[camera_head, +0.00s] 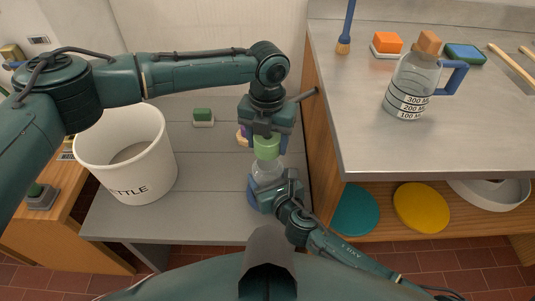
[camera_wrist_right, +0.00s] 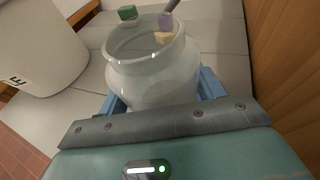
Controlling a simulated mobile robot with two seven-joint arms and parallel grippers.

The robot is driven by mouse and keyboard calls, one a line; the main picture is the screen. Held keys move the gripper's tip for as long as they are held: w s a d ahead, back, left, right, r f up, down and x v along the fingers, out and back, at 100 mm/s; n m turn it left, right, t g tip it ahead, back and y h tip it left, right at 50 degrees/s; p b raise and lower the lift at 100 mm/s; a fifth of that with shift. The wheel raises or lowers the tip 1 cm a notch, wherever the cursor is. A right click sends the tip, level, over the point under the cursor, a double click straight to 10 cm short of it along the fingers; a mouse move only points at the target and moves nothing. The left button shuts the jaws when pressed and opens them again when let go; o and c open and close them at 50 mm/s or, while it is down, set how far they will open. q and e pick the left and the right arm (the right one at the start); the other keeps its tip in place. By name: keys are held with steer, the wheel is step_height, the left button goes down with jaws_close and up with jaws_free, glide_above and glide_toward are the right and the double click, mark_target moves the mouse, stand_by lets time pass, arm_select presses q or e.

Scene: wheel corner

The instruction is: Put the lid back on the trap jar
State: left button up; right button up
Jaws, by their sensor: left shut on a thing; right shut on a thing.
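The trap jar (camera_head: 268,171) is clear glass, upright over the grey bench beside the wooden cabinet side. In the right wrist view the jar (camera_wrist_right: 152,75) fills the middle and its mouth looks uncovered. My right gripper (camera_head: 262,193) is shut on the jar's body from the front; its blue fingers flank the jar in the wrist view (camera_wrist_right: 160,98). The green lid (camera_head: 266,149) is in my left gripper (camera_head: 268,142), which comes down from above and is shut on it. The lid is just above the jar in the head view; the exact gap is unclear.
A white bucket (camera_head: 126,160) stands left on the grey bench (camera_head: 190,205). A green-topped block (camera_head: 203,117) lies behind, and a partly hidden purple-and-beige thing (camera_head: 242,136) is beside my left gripper. The metal counter (camera_head: 365,130) on the right bears a stoppered flask (camera_head: 408,85).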

arm_select(q)
steer(key=shift+f, duration=1.15)
steer(key=shift+f, duration=0.9)
steer(key=shift+f, duration=0.5)
arm_select(e)
steer(key=c, duration=0.5)
arm_select(q)
steer(key=m, duration=0.6)
steer(key=shift+m, duration=0.4)
steer(key=o, duration=0.9)
steer(key=shift+o, duration=0.2)
